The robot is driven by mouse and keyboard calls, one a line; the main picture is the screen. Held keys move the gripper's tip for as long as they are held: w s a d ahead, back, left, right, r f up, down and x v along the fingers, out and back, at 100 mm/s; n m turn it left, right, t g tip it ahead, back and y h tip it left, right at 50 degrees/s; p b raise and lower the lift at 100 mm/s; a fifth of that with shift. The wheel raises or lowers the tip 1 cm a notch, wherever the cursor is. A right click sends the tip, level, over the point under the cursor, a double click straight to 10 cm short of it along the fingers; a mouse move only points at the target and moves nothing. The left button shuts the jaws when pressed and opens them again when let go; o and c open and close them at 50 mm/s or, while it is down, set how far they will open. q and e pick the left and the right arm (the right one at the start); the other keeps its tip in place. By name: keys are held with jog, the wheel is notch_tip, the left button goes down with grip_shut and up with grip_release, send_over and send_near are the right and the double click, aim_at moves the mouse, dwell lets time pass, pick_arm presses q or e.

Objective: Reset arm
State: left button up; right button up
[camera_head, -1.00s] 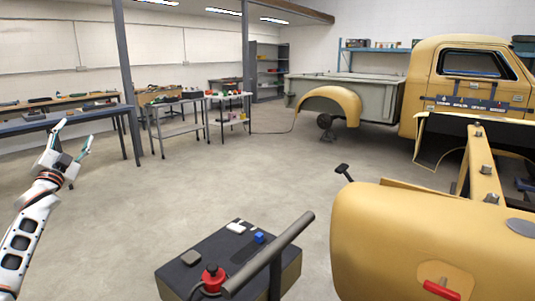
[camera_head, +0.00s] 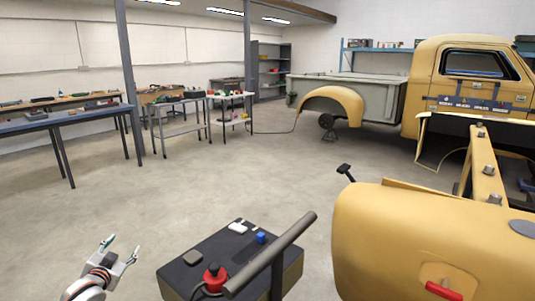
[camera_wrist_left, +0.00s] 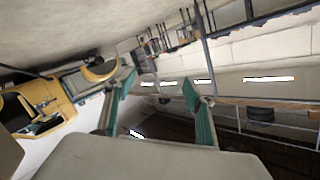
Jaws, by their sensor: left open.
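My left gripper (camera_head: 122,247) is low at the bottom left of the head view, left of the dark console. Its fingers are spread and nothing is between them. In the left wrist view its two green-edged fingers (camera_wrist_left: 160,98) stand apart with only the distant room between them. That view is tilted, with the ceiling lights in its lower half. My right gripper is in neither view.
A dark console (camera_head: 205,262) with a red button (camera_head: 214,277) and a grey bar stands close at the bottom centre. A yellow body shell (camera_head: 420,235) fills the bottom right. A blue workbench (camera_head: 60,118) is at the left. A yellow truck (camera_head: 450,85) stands behind. Open floor lies between.

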pick_arm(q)
jog(key=s+d+f+m+g+h, duration=0.1)
jog(key=s+d+f+g+h, duration=0.15)
jog(key=s+d+f, duration=1.55)
jog(key=s+d+f+g+h, duration=0.1)
jog(key=s+d, duration=0.4)
jog(key=s, duration=0.7)
jog(key=s+d+f+n+g+h+p, duration=0.1)
jog(key=s+d, duration=0.4)
jog(key=s, duration=0.8)
jog(key=shift+f+h, duration=0.15)
jog(key=shift+h, duration=0.3)
jog(key=shift+d, duration=0.1)
